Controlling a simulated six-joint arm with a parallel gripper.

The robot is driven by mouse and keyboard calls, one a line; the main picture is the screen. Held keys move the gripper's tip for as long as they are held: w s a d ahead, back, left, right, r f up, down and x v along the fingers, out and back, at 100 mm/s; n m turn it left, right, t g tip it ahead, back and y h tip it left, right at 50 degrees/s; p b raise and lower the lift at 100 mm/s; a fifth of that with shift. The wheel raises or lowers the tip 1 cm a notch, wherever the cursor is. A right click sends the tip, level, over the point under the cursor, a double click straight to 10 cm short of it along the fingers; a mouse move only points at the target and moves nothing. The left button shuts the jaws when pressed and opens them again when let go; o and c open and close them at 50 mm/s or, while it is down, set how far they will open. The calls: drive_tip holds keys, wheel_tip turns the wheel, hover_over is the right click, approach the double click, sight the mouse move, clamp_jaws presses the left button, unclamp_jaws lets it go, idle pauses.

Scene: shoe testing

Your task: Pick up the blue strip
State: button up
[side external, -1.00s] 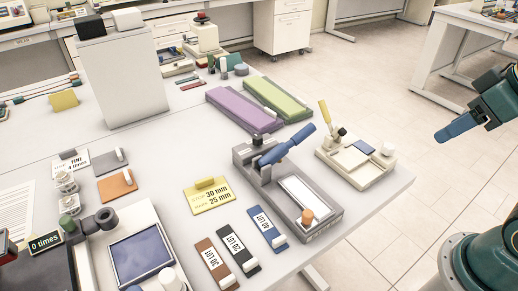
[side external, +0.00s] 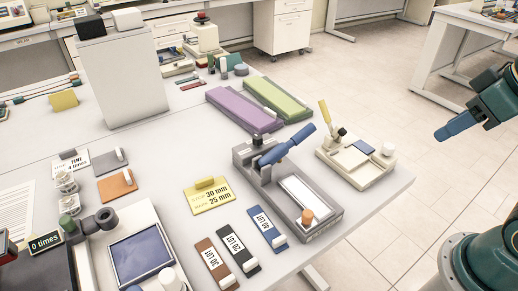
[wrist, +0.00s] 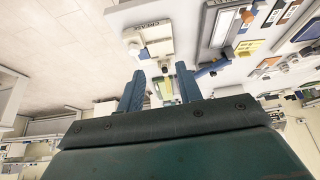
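The blue strip (side external: 267,227) lies flat on the table near its front edge, with a small white block at its lower end and a printed label. It is the rightmost of three strips, beside a black strip (side external: 239,250) and a brown strip (side external: 215,264). My gripper (side external: 441,136) is off the table's right side, well away from the strips, over the floor. In the wrist view my gripper's two blue fingers (wrist: 160,85) stand apart with nothing held between them.
A grey cutting press (side external: 326,216) with a blue lever stands right of the blue strip. A cream device (side external: 356,168) sits at the table's right corner. A yellow sign (side external: 209,199) lies behind the strips. A blue-screened device (side external: 140,256) stands to their left.

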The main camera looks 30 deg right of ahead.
drive_tip(key=w+a+f+n+g+y, duration=0.2)
drive_tip(key=w+a+n+y, duration=0.1)
drive_tip(key=w+a+n, duration=0.6)
drive_tip(key=n+g+y, duration=0.2)
drive_tip(key=n+g, duration=0.1)
drive_tip(key=n, duration=0.5)
approach(280, 238)
drive_tip(key=shift+w+a+f+h, duration=0.15)
drive_tip(key=shift+a+f, duration=0.35)
drive_tip(key=shift+f, duration=0.25)
drive_tip(key=shift+w+a+f+h, duration=0.15)
drive_tip(key=shift+a+f, duration=0.35)
drive_tip(key=shift+f, duration=0.25)
drive_tip(key=shift+s+x, duration=0.1)
drive_tip(key=shift+x, duration=1.2)
drive_tip(key=shift+s+x, duration=0.15)
drive_tip(key=shift+x, duration=1.15)
drive_tip(key=shift+d, duration=0.1)
drive_tip(key=shift+c, duration=0.3)
clamp_jaws()
